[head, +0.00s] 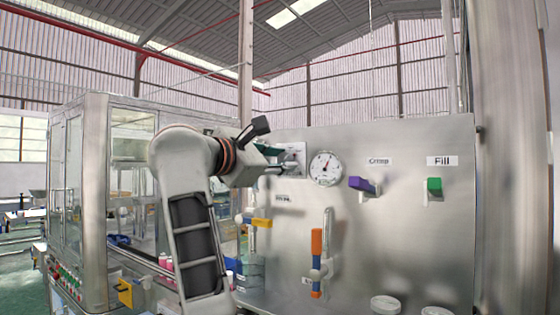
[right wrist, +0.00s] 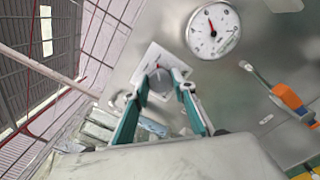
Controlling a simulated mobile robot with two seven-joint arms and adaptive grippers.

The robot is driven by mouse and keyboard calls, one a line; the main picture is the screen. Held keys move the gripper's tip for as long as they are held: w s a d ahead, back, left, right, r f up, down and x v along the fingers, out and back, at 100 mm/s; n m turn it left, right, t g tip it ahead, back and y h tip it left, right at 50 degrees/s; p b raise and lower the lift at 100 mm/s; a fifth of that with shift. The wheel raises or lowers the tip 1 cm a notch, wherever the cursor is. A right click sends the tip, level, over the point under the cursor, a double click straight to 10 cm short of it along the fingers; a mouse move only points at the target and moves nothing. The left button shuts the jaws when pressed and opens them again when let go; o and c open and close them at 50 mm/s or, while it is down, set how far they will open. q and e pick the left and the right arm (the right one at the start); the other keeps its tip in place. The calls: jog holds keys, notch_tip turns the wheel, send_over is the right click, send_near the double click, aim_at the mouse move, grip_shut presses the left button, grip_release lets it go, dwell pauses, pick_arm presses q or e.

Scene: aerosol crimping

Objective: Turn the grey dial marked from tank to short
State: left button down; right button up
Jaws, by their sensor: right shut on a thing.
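The grey dial (right wrist: 160,82) sits on a white square plate on the steel panel, and a red mark shows near its edge in the right wrist view. The plate (head: 291,152) also shows in the head view, partly hidden by my gripper. My right gripper (right wrist: 162,84) has its two fingers on either side of the dial and is shut on it. In the head view the right gripper (head: 284,169) reaches the panel from the left. The words on the plate are too small to read. My left gripper is not in view.
A round white gauge (head: 326,168) is just right of the dial. Farther right are a purple handle (head: 362,184) under "Crimp" and a green handle (head: 434,186) under "Fill". Below are an orange-handled valve (head: 317,243) and a yellow handle (head: 258,222).

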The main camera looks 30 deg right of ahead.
dwell(0.5)
jog(key=o, duration=1.1)
jog(key=shift+d, duration=0.1)
jog(key=shift+r, duration=5.05)
